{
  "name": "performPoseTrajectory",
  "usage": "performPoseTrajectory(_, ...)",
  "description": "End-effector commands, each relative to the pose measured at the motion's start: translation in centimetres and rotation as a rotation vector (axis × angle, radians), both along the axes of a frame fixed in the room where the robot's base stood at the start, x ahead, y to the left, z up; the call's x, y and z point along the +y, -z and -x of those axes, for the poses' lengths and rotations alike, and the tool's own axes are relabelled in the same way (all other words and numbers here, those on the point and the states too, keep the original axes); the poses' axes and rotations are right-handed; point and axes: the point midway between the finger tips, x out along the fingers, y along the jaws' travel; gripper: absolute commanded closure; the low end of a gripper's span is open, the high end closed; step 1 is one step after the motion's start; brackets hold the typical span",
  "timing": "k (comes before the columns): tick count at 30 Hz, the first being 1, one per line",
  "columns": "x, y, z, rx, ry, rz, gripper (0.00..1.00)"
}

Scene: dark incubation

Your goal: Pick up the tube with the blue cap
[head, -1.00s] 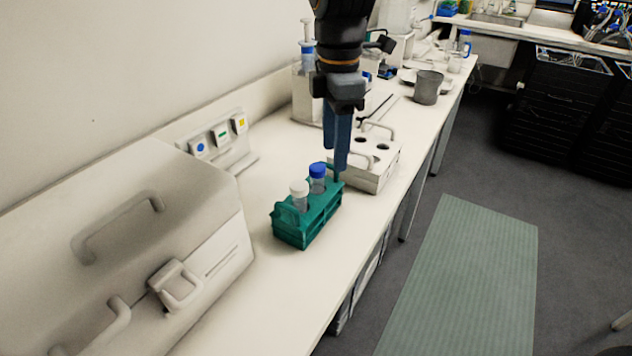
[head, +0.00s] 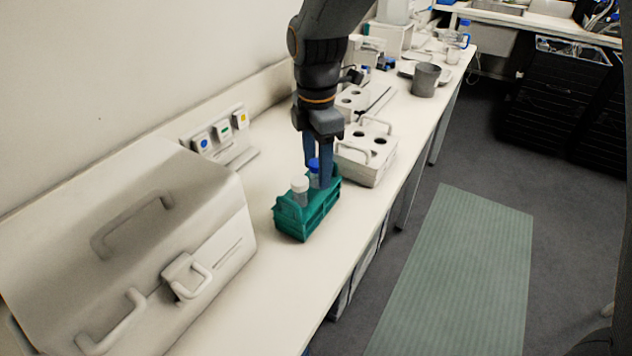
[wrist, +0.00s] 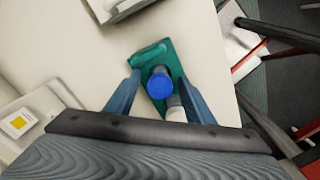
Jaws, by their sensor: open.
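The tube with the blue cap (head: 313,165) stands upright in the green rack (head: 293,221) on the bench. A white-capped tube (head: 300,186) stands in the same rack, nearer the camera. My gripper (head: 318,178) is open and points down, its blue fingers on either side of the blue-capped tube. In the wrist view the blue cap (wrist: 161,82) lies between and a little beyond the fingertips, with a finger at each side, apart from it.
A white block with holes (head: 368,155) stands just behind the rack. A large white box with handles (head: 130,250) is at the front left. A grey cup (head: 425,80) stands farther back. Bare bench lies left of the rack.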

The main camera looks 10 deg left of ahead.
Motion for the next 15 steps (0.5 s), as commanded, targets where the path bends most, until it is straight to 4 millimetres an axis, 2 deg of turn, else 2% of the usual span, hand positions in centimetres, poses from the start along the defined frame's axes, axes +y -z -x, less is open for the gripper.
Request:
performPoseTrajectory(4, -0.02, -0.01, -0.01, 0.0, 0.0, 0.0, 0.51)
performPoseTrajectory(12, -0.03, -0.03, -0.01, 0.0, 0.001, 0.0, 0.97)
performPoseTrajectory(13, -0.03, -0.04, -0.01, 0.0, 0.001, 0.0, 1.0)
performPoseTrajectory(15, -0.02, -0.05, -0.02, 0.0, 0.001, 0.0, 1.0)
